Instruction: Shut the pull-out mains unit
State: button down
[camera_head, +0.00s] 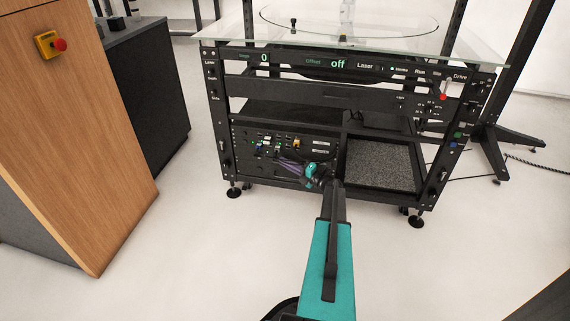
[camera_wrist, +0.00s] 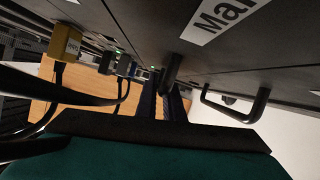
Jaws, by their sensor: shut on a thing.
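The mains unit (camera_head: 250,162) is a black panel with several plugs, sockets and cables, low on the left side of the turntable rack. How far it stands out of the rack is hard to tell. My gripper (camera_head: 319,178) is at its lower right part, partly hidden by my arm. In the wrist view the unit's dark face (camera_wrist: 140,20) carries a white label beginning "Mai". My gripper (camera_wrist: 167,97) is shut on a dark post-like handle (camera_wrist: 172,70) standing out from that face. A second, bracket-shaped handle (camera_wrist: 243,112) is to its right, clear of my fingers.
A speckled grey panel (camera_head: 382,166) fills the rack's lower right bay. Plugs and a yellow connector (camera_wrist: 66,42) with hanging cables are close to my gripper on the left. A wooden cabinet (camera_head: 75,130) stands at the left. The floor (camera_head: 215,250) in front is clear.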

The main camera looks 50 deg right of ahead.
jog(key=shift+w+d+r, duration=0.1)
jog(key=shift+w+d, duration=0.05)
jog(key=shift+d, duration=0.2)
jog(key=c, duration=1.9)
grip_release()
jog(key=shift+a, duration=0.1)
jog(key=s+d+f+p, duration=0.1)
jog(key=s+p, duration=0.3)
jog(key=s, duration=0.9)
jog(key=shift+s+d+f, duration=0.15)
jog(key=shift+s+d, duration=0.2)
jog(key=shift+d, duration=0.25)
